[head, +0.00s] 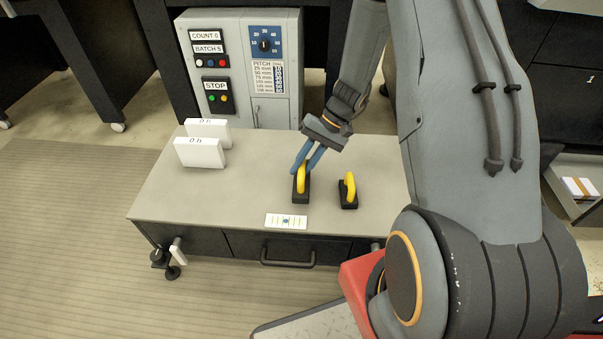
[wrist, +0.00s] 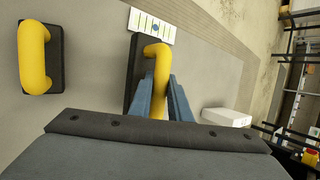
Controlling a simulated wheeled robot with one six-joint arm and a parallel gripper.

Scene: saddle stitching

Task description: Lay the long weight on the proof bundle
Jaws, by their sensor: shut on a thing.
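My gripper (head: 304,168) reaches down over the grey bench top with its blue fingers closed on the yellow handle of a black-based weight (head: 301,193). This weight also shows in the wrist view (wrist: 137,70), its handle between the fingers (wrist: 160,100). Its base appears to rest on the bench top. A second, similar weight (head: 348,195) stands upright just to the right, untouched; it is at the left in the wrist view (wrist: 40,58).
Two white labelled blocks (head: 200,153) stand at the bench's left. A white card with coloured marks (head: 286,221) lies at the front edge. A control cabinet (head: 240,65) stands behind the bench. The bench top (head: 250,160) is clear between blocks and weights.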

